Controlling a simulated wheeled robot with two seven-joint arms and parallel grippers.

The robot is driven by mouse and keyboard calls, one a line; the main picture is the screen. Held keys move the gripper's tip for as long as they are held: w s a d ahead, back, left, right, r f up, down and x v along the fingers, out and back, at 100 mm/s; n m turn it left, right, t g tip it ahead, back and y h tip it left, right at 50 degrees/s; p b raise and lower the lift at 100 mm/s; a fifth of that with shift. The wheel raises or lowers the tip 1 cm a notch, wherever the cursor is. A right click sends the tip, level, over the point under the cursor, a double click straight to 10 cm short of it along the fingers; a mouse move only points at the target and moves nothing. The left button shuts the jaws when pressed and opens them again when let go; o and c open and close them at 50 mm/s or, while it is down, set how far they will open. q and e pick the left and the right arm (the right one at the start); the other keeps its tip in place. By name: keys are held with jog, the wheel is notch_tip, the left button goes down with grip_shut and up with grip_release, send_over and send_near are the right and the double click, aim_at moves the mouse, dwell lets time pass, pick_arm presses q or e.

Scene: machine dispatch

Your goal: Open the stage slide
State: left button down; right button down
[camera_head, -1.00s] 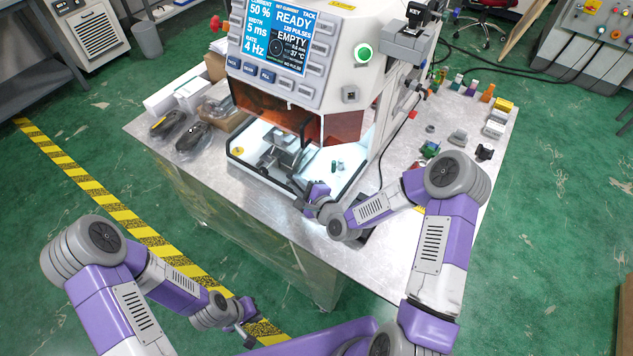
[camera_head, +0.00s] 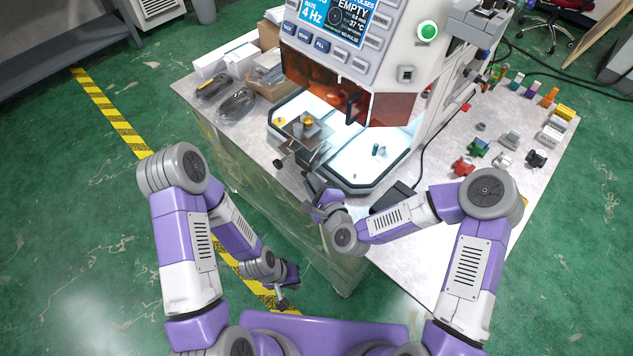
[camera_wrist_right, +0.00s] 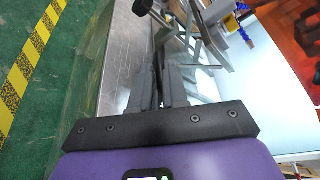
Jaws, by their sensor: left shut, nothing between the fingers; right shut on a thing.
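The stage slide (camera_head: 305,134) is a grey metal plate with a small gold part on top. It sticks out over the front left rim of the machine's lit chamber. It also shows in the right wrist view (camera_wrist_right: 204,48), just beyond the fingers. A black knob (camera_head: 278,164) hangs at its left side. My right gripper (camera_head: 313,190) is at the slide's front end, shut on a part of it that I take for its handle; in the right wrist view its fingers (camera_wrist_right: 160,85) largely hide the held part. My left gripper (camera_head: 283,300) is shut and empty, low in front of the table.
The machine (camera_head: 385,65) stands on the metal table, its amber shield (camera_head: 325,92) above the chamber. Small green and grey cylinders (camera_head: 378,150) stand on the chamber floor. Bagged black items (camera_head: 237,104) lie at left; colored fixtures (camera_head: 479,147) at right. The near table edge is close below.

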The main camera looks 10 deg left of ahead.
jog(key=c, duration=1.2)
grip_release()
jog(key=shift+a, duration=0.15)
jog(key=shift+o, duration=0.2)
jog(key=shift+s+d, duration=0.2)
jog(key=shift+d, duration=0.05)
jog(key=p+v, duration=0.1)
jog(key=v, duration=0.6)
